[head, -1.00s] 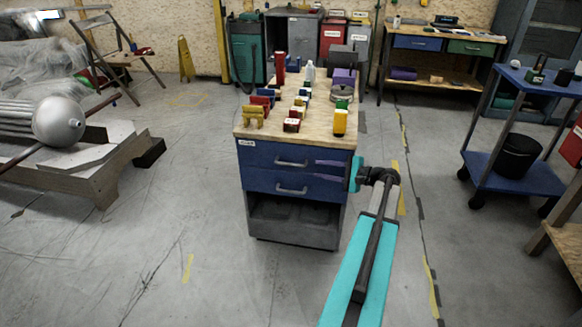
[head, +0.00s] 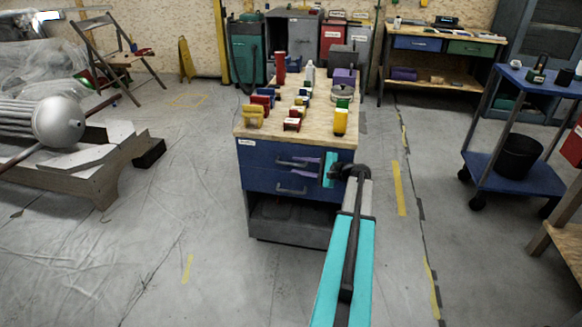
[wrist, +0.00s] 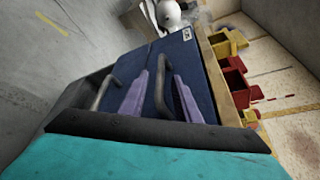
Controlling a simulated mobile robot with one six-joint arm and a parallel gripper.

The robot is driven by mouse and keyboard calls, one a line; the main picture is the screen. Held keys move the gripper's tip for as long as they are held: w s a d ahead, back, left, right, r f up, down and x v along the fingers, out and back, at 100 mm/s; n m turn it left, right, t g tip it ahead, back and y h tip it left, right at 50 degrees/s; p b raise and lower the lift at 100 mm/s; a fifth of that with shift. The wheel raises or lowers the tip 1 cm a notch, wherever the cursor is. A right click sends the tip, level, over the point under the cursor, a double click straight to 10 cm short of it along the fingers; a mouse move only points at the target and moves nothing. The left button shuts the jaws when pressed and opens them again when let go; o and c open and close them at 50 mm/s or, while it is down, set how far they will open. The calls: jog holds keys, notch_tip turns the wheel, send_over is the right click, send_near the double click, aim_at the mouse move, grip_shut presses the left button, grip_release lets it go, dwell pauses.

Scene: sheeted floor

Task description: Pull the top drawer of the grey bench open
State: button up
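The grey bench (head: 292,228) has a wooden top and two blue drawers with grey bar handles. The top drawer (head: 258,157) is shut, as is the lower drawer (head: 262,182). My gripper (head: 303,165) is in front of the top drawer, at the right end of the top handle (head: 285,162). In the wrist view, its two purple fingers (wrist: 163,78) are apart, pointing at the drawer front. The top handle (wrist: 182,98) is close to the right finger, partly covered. I cannot tell whether they touch. The lower handle (wrist: 103,88) is left of the fingers.
Several coloured bins and blocks (head: 292,124) stand on the bench top. A blue trolley (head: 515,170) with a black bucket stands at the right. A wooden pallet (head: 95,180) with a metal tank is at the left. The floor in front of the bench is clear.

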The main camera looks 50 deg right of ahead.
jog(key=shift+x, duration=1.85)
